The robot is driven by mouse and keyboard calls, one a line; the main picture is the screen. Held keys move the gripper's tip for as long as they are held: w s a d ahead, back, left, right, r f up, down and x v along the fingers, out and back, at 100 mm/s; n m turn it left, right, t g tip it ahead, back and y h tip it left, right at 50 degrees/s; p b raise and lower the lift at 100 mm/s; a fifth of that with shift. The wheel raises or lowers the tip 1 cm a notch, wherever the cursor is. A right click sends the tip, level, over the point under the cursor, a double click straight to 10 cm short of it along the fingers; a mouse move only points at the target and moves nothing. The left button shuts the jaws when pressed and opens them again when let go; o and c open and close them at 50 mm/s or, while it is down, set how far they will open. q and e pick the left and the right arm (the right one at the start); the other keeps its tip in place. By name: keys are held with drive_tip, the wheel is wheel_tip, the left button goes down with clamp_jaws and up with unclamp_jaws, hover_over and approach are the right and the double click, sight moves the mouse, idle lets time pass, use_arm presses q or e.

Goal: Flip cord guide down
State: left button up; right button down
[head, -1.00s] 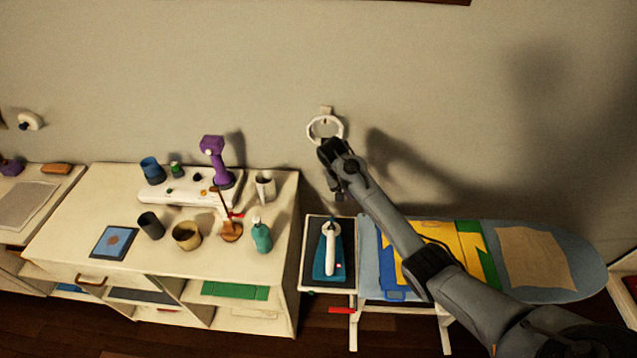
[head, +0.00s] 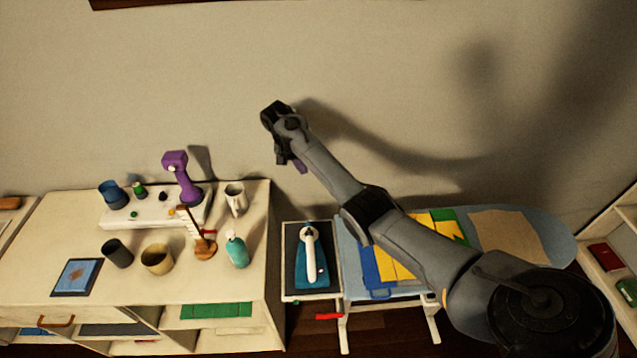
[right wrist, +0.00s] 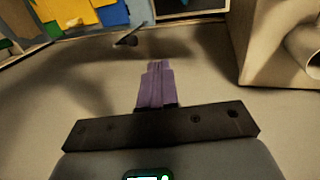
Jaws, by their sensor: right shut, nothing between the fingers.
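My right gripper (head: 297,166) is in front of the wall, above the iron stand. Its purple fingers are shut with nothing between them and also show in the right wrist view (right wrist: 155,84). The cord guide, a white ring on a small wall mount in the earlier head view, is not visible now. My right gripper and wrist probably cover it, so I cannot tell whether it is up or down. In the right wrist view a small dark piece (right wrist: 127,40) stands out beyond the fingertips; I cannot tell what it is. My left gripper is not in view.
An iron (head: 309,255) rests on a stand left of the ironing board (head: 553,240), which holds folded cloth (head: 395,262). A white cabinet (head: 60,225) with cups, a bottle (head: 237,250) and a purple device (head: 181,178) stands left. The wall (head: 400,80) above is clear.

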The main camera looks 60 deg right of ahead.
drive_tip(key=s+d+f+p, duration=0.3)
drive_tip(key=s+d+f, duration=0.1)
drive_tip(key=f, duration=0.6)
drive_tip(key=shift+s, duration=0.85)
drive_tip(key=shift+w, duration=0.1)
